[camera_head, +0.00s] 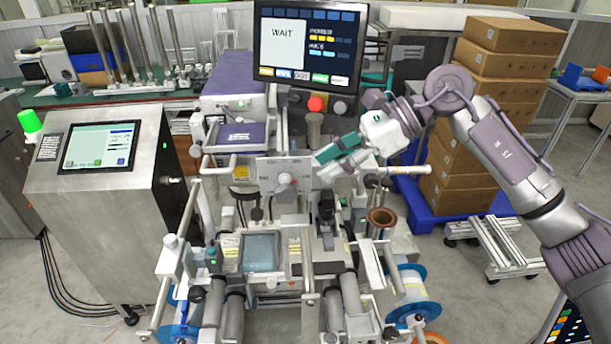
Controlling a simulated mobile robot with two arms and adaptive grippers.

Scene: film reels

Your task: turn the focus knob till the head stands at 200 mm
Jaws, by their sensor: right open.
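The focus knob, a small pale knob (285,180), sits on a light grey panel (265,168) at the middle of the machine. Small marks show on the panel, too small to read. My right gripper (322,166) reaches in from the right, open, with its teal and white fingers just right of the knob. I see a gap between the fingers and the knob in the picture; the depth is hard to judge. The head's height and any 200 mm mark cannot be read here. My left gripper is not in view.
A monitor (307,42) reading WAIT stands above, with a red button (317,103) below it. A steel cabinet with a screen (100,147) is at left. Film reels (408,282) and rollers fill the machine's front. Stacked cardboard boxes (500,75) stand behind my right arm.

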